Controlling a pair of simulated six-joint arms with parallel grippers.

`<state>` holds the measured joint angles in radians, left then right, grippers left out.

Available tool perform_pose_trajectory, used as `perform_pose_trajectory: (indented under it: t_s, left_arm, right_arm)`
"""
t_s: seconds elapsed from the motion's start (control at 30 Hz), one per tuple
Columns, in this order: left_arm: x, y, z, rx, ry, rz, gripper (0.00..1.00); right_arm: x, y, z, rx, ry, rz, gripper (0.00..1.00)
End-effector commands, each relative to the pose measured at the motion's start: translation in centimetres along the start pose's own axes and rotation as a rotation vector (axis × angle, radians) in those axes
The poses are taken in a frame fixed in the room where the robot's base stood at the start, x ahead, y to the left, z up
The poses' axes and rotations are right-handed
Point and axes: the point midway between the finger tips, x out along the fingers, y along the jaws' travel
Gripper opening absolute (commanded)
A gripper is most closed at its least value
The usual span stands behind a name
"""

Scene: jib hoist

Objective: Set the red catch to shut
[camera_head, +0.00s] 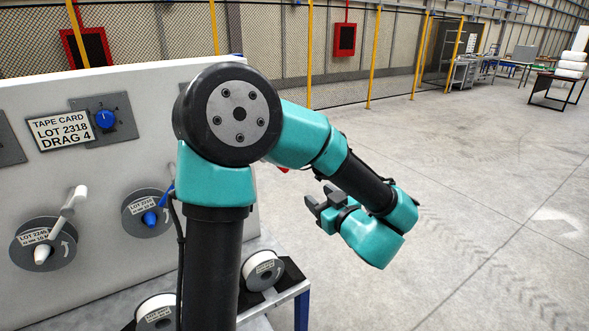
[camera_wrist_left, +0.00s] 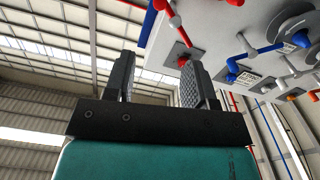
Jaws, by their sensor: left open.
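In the left wrist view, a small red part (camera_wrist_left: 183,61) on a square grey plate sits on the pale panel, just behind my gripper's fingers; it may be the red catch, but its setting cannot be read. Another red part (camera_wrist_left: 172,18) with a red ball shows at the top edge. In the head view, only slivers of red (camera_head: 283,170) show behind my left arm, which hides that part of the panel. My left gripper (camera_head: 322,201) is open and empty, out in front of the panel's right end. Its two fingers stand apart in the left wrist view (camera_wrist_left: 160,70). My right gripper is not in view.
The pale panel (camera_head: 90,205) carries a blue knob (camera_head: 105,118), a tape card (camera_head: 61,130), a white crank (camera_head: 68,208) and a blue crank (camera_head: 150,218). White spools (camera_head: 264,271) stand below on a blue-legged stand (camera_head: 302,309). Open floor lies to the right.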

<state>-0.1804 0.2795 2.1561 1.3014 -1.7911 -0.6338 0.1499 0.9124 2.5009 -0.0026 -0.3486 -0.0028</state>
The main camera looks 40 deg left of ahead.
Motion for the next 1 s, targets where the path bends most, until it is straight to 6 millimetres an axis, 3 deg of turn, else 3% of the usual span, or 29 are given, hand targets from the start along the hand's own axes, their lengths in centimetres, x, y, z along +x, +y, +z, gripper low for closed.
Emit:
perform_pose_trajectory:
  t_s: [0.37,1.0]
  left_arm:
    - [1.1,0.1,0.1,-0.002,-0.002,0.002,0.5]
    - [11.3,0.0,0.1,-0.001,0.0,0.0,0.5]
  right_arm:
    - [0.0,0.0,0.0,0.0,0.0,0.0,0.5]
    - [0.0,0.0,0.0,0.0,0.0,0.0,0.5]
